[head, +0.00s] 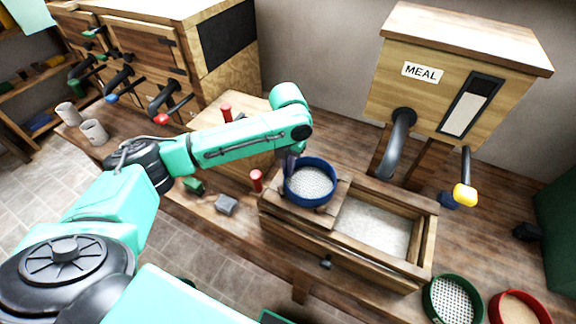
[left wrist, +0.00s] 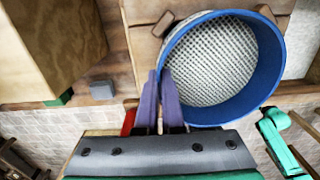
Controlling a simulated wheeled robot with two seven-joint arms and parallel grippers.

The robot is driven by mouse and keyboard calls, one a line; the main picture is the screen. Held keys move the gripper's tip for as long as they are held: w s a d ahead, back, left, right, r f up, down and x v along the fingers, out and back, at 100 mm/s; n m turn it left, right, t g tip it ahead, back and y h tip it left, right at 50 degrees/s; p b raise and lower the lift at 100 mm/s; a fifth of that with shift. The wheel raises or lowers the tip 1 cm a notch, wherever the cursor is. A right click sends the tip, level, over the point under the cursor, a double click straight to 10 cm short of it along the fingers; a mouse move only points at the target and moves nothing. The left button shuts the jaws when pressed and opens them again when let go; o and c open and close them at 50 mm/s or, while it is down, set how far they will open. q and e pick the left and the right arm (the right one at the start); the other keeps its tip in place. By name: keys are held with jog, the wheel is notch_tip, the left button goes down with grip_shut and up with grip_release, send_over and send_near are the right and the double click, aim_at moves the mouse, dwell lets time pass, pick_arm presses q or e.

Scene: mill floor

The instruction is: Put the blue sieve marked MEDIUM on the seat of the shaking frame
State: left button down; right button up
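The blue sieve (head: 310,203) with a pale perforated mesh is at the left end of the wooden shaking frame (head: 426,240), over its flat wooden seat (head: 340,197). In the left wrist view the sieve (left wrist: 272,75) fills the upper right, its mesh facing the camera. My left gripper (head: 289,160) is at the sieve's left rim; in the left wrist view its two purple fingers (left wrist: 158,90) are close together with the rim between them. I cannot tell whether the sieve touches the seat. No MEDIUM marking is readable. My right gripper is not in view.
A green sieve (head: 453,300) and a red sieve (head: 518,308) stand at the lower right. The MEAL hopper (head: 455,75) and its dark spout (head: 397,145) rise behind the frame. A red-handled peg (head: 256,181) and grey block (head: 226,204) lie left of the frame.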

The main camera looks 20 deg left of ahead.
pick_arm(q)
jog(key=shift+w+f, duration=0.1)
jog(key=c, duration=1)
grip_release()
jog(key=shift+c, duration=0.2)
jog(key=shift+r, duration=0.55)
notch_tip(320, 180, up, 11)
jog(key=b, duration=0.2)
